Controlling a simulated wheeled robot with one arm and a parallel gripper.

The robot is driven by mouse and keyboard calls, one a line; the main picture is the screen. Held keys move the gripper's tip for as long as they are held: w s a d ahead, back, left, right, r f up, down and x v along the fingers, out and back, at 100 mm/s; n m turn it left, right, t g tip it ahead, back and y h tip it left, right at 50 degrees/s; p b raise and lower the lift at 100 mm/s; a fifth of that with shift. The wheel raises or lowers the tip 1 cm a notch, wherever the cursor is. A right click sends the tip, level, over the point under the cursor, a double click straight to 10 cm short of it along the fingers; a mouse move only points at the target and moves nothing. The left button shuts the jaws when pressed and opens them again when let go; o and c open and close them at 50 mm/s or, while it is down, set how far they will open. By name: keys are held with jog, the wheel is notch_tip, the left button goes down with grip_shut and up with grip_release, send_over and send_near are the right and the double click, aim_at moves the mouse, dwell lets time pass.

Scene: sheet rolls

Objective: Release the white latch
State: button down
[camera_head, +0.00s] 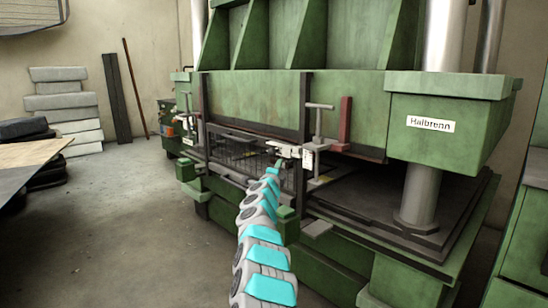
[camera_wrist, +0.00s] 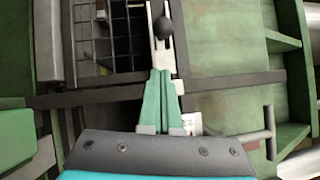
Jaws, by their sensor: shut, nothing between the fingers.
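The white latch (camera_head: 287,151) is on the front of the green press, beside the dark upright post at the mesh guard's right end. In the wrist view the white latch (camera_wrist: 157,50) is a narrow pale bar with a black ball knob (camera_wrist: 165,28). My gripper (camera_wrist: 160,73) is shut and empty, its teal fingers together. Its tips lie over the lower part of the bar in the picture, just short of the knob; I cannot tell if they touch. In the head view my gripper (camera_head: 279,163) is just below the latch, and the knob is not clear.
The mesh guard (camera_head: 238,153) covers the opening left of the latch. A T-shaped grey handle (camera_head: 319,125) and a red upright bar (camera_head: 345,120) stand to the right. A thick steel column (camera_head: 420,195) is farther right. The floor at left (camera_head: 130,210) is clear.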

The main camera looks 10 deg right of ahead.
aim_at(284, 153)
jog(key=w+p, duration=0.1)
jog(key=w, duration=0.1)
jog(key=w+p, duration=0.1)
jog(key=w+a+r+p, duration=0.1)
jog(key=w+p, duration=0.1)
jog(key=shift+w, duration=0.3)
dwell(0.4)
